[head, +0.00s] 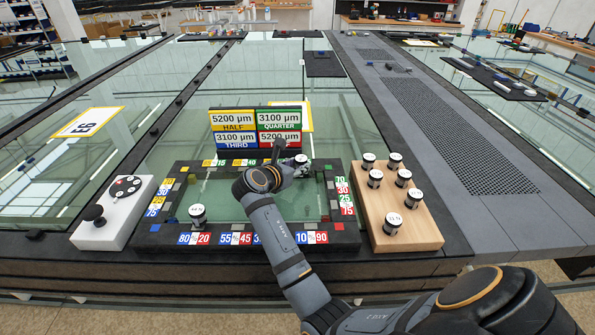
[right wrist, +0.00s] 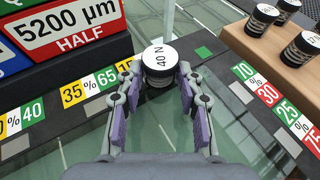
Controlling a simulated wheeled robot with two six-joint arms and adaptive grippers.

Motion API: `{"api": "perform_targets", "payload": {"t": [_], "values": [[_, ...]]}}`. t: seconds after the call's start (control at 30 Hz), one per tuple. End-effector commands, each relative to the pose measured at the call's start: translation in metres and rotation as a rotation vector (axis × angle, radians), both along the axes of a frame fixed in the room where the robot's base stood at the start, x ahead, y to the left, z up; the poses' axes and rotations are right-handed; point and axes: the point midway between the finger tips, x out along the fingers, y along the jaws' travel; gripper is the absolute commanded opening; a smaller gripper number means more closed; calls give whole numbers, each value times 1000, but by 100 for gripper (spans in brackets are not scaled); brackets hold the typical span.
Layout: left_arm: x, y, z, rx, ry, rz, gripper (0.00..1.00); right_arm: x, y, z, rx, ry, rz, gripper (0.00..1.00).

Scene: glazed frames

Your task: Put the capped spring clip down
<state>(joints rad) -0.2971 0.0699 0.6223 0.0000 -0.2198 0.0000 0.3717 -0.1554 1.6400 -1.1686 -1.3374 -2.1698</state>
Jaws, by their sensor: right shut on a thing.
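A capped spring clip (right wrist: 160,62), black with a white cap marked "40 N", is held upright between the purple-padded fingers of my right gripper (right wrist: 158,90). In the head view the clip's white cap (head: 301,158) shows beyond my right gripper (head: 293,164), by the far rail of the black frame (head: 165,228). I cannot tell whether the clip touches the rail or hangs above it. A similar clip (head: 197,214) stands on the frame's near rail at the left. My left gripper is not in view.
A wooden block (head: 425,237) with several capped clips stands right of the frame. A display panel (head: 256,128) with coloured readouts stands just behind the far rail. A white box (head: 103,229) with a black knob and dial is at the left. Glass fills the frame's middle.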

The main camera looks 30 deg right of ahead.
Motion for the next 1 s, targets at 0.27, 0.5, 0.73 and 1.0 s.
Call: {"api": "perform_targets", "payload": {"t": [0.27,0.5,0.73,1.0], "values": [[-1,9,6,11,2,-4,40,-1,2,-7,10,9,-2,0],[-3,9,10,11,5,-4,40,-2,3,-18,14,15,0,0],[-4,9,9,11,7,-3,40,-2,2,-19,12,14,-1,57],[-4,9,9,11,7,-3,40,-1,1,-15,8,7,-1,59]]}}
